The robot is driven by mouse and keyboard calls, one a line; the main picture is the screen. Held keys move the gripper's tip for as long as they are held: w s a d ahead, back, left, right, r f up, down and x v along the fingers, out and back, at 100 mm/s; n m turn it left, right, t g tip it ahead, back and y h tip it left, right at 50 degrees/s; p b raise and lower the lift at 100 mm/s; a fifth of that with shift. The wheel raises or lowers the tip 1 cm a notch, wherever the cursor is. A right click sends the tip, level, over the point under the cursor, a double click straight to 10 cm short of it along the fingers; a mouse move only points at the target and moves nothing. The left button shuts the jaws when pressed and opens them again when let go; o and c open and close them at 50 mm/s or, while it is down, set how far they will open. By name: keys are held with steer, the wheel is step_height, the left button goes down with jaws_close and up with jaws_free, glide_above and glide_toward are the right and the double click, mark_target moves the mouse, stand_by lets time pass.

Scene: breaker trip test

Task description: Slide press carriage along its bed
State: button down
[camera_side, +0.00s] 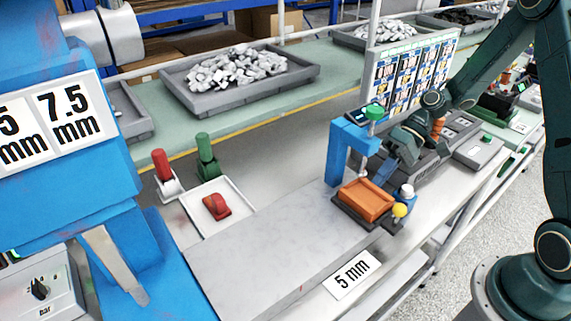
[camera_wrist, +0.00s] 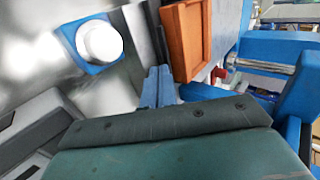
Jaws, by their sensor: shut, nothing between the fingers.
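A small blue press frame (camera_side: 345,150) with a green knob on top stands on the grey bench right of centre. At its foot an orange tray-like block (camera_side: 366,200) sits on a dark base, which looks like the carriage. Beside the block are a white knob (camera_side: 406,190) on a blue mount and a yellow ball (camera_side: 399,210). Contact cannot be told.
A flat grey plate (camera_side: 280,245) and a "5 mm" label (camera_side: 351,275) lie in front. A white tray (camera_side: 235,220) holds a red part at left. A large blue machine (camera_side: 85,130) fills the left. A panel of pictures (camera_side: 410,75) stands behind the press.

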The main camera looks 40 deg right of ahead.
mark_target(370, 183)
steer(key=shift+a, duration=0.1)
steer(key=shift+a, duration=2.15)
steer(key=shift+d, duration=0.1)
steer(key=shift+d, duration=0.4)
steer(key=d, duration=0.3)
steer(key=v, duration=1)
steer(key=shift+w+a+f+y, duration=0.55)
steer(key=shift+w+a+y, duration=0.1)
steer(key=shift+w, duration=0.1)
steer(key=shift+w+a+f+y, duration=0.55)
steer(key=shift+w+y, duration=0.1)
steer(key=shift+w, duration=0.1)
